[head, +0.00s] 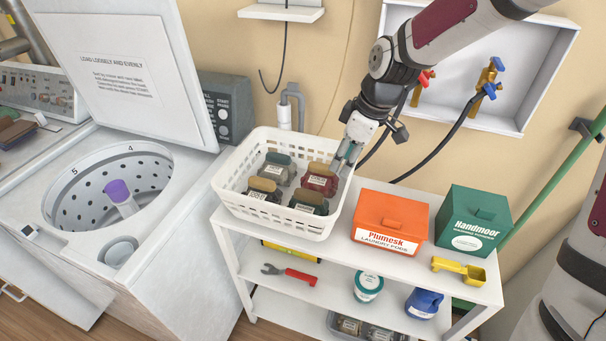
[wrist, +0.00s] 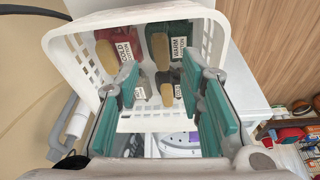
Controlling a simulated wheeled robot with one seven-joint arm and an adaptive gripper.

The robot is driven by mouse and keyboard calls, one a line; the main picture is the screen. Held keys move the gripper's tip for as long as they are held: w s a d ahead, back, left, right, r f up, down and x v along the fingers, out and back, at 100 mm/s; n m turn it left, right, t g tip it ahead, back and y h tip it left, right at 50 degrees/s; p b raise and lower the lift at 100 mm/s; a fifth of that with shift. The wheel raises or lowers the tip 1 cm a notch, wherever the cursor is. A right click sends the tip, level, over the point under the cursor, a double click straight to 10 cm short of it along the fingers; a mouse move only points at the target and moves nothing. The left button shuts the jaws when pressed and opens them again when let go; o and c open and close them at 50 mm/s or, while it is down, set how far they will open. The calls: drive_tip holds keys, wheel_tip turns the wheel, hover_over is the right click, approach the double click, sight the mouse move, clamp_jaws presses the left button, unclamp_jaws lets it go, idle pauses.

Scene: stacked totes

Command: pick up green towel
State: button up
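A dark green bundle (head: 308,202) with a tan top and a white label sits in the front right of the white basket (head: 247,198). In the wrist view the green bundle (wrist: 184,38) is at the upper right, and its label reads "WARM COTTON". I cannot tell for sure that it is a towel. My gripper (head: 342,160) is at the basket's back right corner, close to the red bundle (head: 320,181).
A teal-topped grey bundle (head: 278,168) and a tan-topped bundle (head: 264,190) share the basket. An orange box (head: 390,219), a green box (head: 474,219) and a yellow scoop (head: 459,270) stand to the right on the shelf. An open washer (head: 113,192) is at the left.

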drive_tip(key=w+a+f+n+y, duration=0.1)
drive_tip(key=w+a+f+y, duration=0.1)
drive_tip(key=w+f, duration=0.1)
hover_over(309, 194)
drive_tip(key=d, duration=0.3)
wheel_tip(309, 194, down, 8)
drive_tip(key=shift+s+a+r, duration=0.1)
drive_tip(key=shift+r, duration=0.05)
drive_tip(key=x, duration=0.3)
drive_tip(key=p+x, duration=0.1)
drive_tip(key=shift+s+a, duration=0.3)
drive_tip(key=shift+a, duration=0.1)
drive_tip(key=shift+w+a+f, duration=0.1)
drive_tip(key=shift+f, duration=0.5)
clamp_jaws()
